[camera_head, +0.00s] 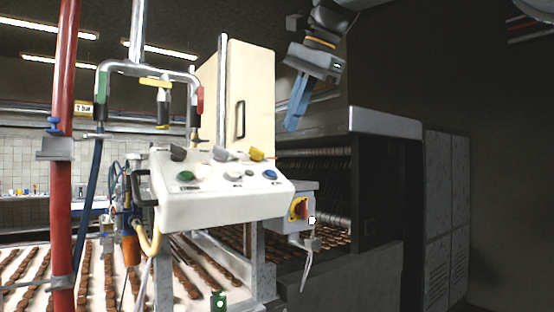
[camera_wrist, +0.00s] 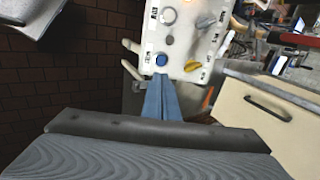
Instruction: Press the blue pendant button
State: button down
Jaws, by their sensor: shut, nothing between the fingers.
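The blue pendant button (camera_head: 270,174) is at the right end of the front face of a white control box (camera_head: 225,203). In the wrist view the blue button (camera_wrist: 161,59) sits just beyond my fingertips, near the box's edge. My gripper (camera_head: 290,128) is up and to the right of the box in the head view, its blue fingers pointing down and left. In the wrist view my gripper (camera_wrist: 161,79) is shut and empty. The fingertips appear apart from the button; the exact gap is hard to judge.
Green (camera_head: 186,176) and white (camera_head: 233,176) buttons and a yellow knob (camera_head: 257,155) share the box. A red-and-yellow switch (camera_head: 299,208) sits to its right. A red pipe (camera_head: 63,150) stands at left. Conveyors of brown biscuits (camera_head: 84,275) run below.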

aim_at(273, 173)
jog(key=p+x, duration=0.2)
jog(key=x, duration=0.8)
jog(key=shift+w+a+f, duration=0.1)
jog(key=shift+a+f, duration=0.1)
jog(key=shift+f, duration=0.1)
jog(key=shift+f, duration=0.1)
jog(key=shift+x, duration=0.95)
jog(key=shift+d+f, duration=0.1)
jog(key=shift+f, duration=0.05)
jog(key=shift+d+r+p, duration=0.1)
jog(key=shift+r+p, duration=0.25)
jog(key=shift+p, duration=0.15)
jog(key=v, duration=1.4)
jog(key=shift+r, duration=0.15)
